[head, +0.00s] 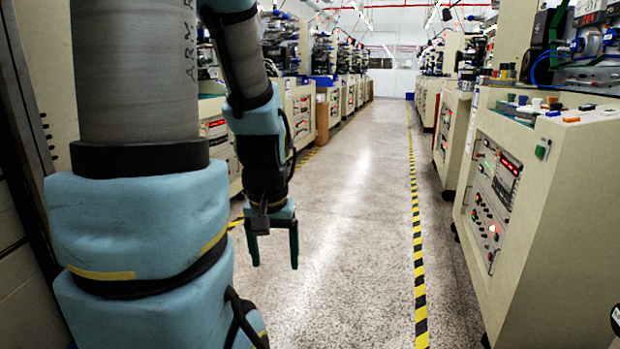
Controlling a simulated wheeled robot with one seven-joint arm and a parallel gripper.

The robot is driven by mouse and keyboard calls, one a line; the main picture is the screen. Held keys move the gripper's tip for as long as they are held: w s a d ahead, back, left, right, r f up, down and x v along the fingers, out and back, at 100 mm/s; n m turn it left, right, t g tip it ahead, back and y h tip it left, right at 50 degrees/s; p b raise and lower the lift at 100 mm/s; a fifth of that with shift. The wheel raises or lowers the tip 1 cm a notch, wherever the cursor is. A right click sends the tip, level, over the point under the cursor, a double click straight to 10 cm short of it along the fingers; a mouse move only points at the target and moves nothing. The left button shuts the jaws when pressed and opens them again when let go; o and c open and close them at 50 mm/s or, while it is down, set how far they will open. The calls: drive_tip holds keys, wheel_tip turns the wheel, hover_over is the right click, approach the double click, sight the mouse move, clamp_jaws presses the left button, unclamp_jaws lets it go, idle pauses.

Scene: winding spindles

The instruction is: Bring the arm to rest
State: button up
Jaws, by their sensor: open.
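My arm fills the left side of the head view, with a large upright link in front and the forearm bending down behind it. My gripper (273,247) hangs at the end of the arm and points down over the speckled floor. Its two dark green fingers are apart, and nothing shows between them. It touches no machine that I can see.
A winding machine (540,225) with a control panel stands close on the right. More machines (303,110) line the left side. The aisle floor (345,215) between them is clear, with yellow and black tape (419,270) along its edge.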

wheel_tip(320, 180, up, 18)
drive_tip(key=p, duration=1.5)
drive_tip(key=shift+p, duration=0.35)
drive_tip(key=shift+o, duration=0.3)
